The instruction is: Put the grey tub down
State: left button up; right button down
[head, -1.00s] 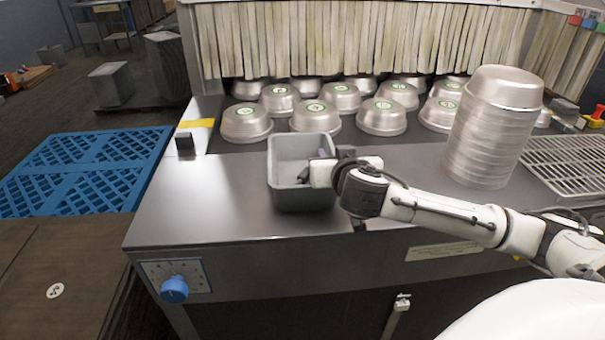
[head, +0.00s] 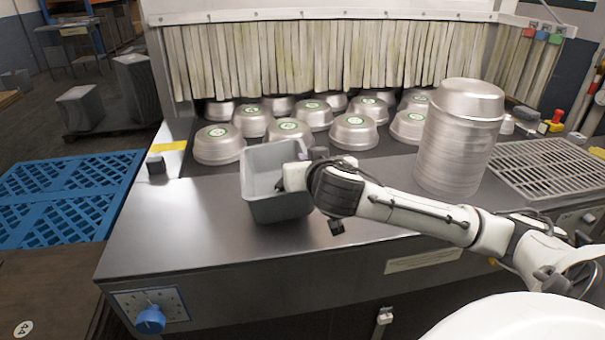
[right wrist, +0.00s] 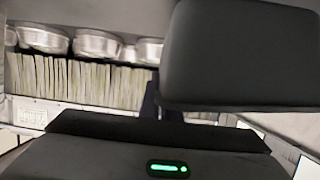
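The grey tub (head: 257,208) is an open-topped box at the front of the steel counter (head: 180,225), left of the middle in the head view. It looks slightly tilted there. I cannot tell whether its base touches the counter or hangs just above it. My right gripper (head: 293,172) reaches in from the right and is shut on the tub's right wall; its fingertips are partly hidden at the wall. The right wrist view shows a dark grey block filling the upper right, which I cannot identify for sure. My left gripper is not in view.
Several upturned metal pans (head: 220,146) stand behind the tub, before a strip curtain (head: 320,65). A tall pan stack (head: 458,140) stands to the right, beside a wire rack (head: 550,170). The counter left of the tub is clear. A blue knob (head: 150,319) is on the front panel.

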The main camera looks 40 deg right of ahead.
notch_tip(320, 180, up, 7)
jog(key=shift+a+f, duration=0.1)
jog(key=s+a+n+t+y, duration=0.1)
jog(key=s+a+n+y, duration=0.1)
jog(key=a, duration=0.9)
jog(key=s+a+r+n+t+y, duration=0.1)
jog(key=a+n+y, duration=0.3)
jog(key=a, duration=0.8)
jog(key=shift+s+a+r+y, duration=0.2)
jog(key=shift+s+r+y, duration=0.1)
jog(key=shift+s+y, duration=0.3)
jog(key=shift+w, duration=0.1)
